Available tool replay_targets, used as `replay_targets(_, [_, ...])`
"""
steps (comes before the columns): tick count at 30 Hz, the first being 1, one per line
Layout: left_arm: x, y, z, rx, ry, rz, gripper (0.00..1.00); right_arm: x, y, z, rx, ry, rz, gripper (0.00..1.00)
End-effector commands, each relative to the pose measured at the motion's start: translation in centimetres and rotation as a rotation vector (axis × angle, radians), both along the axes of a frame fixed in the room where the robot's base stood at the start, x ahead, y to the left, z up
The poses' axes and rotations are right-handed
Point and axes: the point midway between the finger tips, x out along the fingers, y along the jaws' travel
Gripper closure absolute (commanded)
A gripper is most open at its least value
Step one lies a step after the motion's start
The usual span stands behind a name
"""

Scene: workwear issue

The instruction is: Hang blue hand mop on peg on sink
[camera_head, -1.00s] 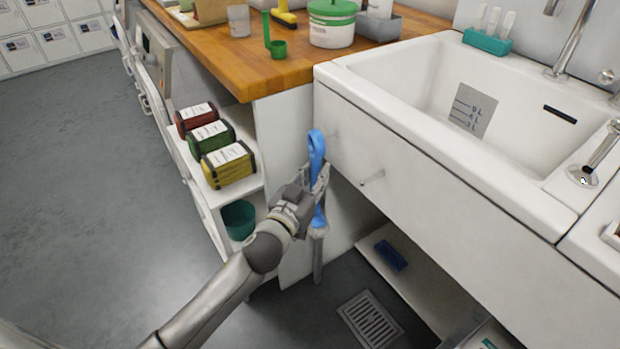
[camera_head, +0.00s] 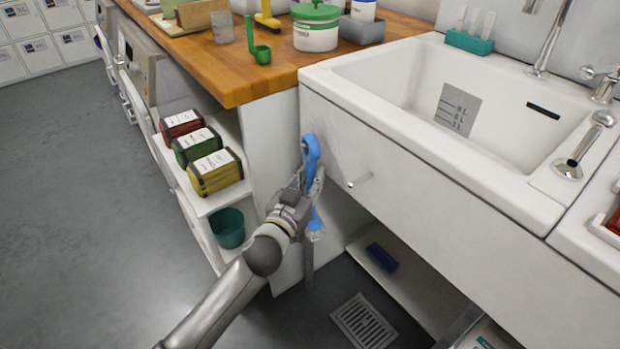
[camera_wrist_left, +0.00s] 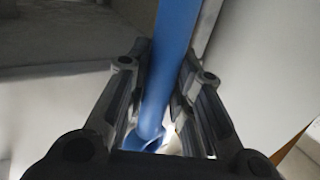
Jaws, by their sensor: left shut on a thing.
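The blue hand mop (camera_head: 311,152) is upright in my left gripper (camera_head: 308,184), its blue loop end above the fingers. A pale end (camera_head: 316,230) and a dark grey strip show below the fingers. In the left wrist view the blue handle (camera_wrist_left: 170,70) runs between the two fingers (camera_wrist_left: 160,100), which are shut on it. The peg (camera_head: 358,181) sticks out of the white sink front (camera_head: 430,165), to the right of the mop and apart from it. My right gripper is not in view.
The white sink basin (camera_head: 375,85) is above the peg. A wooden counter (camera_head: 225,82) with green items stands at its left. Red, green and yellow boxes (camera_head: 215,172) and a teal bin (camera_head: 227,228) fill the left shelf. A blue block (camera_head: 382,257) lies below the sink.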

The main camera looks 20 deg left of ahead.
Motion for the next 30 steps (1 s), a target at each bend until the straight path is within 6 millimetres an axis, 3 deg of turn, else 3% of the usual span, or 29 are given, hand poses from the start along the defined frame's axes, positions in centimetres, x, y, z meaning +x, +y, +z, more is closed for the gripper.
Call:
replay_targets(6, [0.0,-0.1,0.0,0.0,-0.001,-0.001,1.0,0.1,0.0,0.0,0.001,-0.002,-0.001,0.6])
replay_targets(7, [0.0,-0.1,0.0,0.0,-0.001,-0.001,0.74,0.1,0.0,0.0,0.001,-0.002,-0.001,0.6])
replay_targets(12, [0.0,-0.1,0.0,0.0,-0.001,-0.002,0.53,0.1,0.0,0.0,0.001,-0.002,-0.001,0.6])
replay_targets(23, [-0.2,-0.1,-0.2,-0.001,0.003,-0.001,0.53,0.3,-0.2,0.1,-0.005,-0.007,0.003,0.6])
replay_targets(30, [-2.8,0.3,-0.2,-0.002,0.003,-0.001,0.53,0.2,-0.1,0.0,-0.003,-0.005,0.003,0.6])
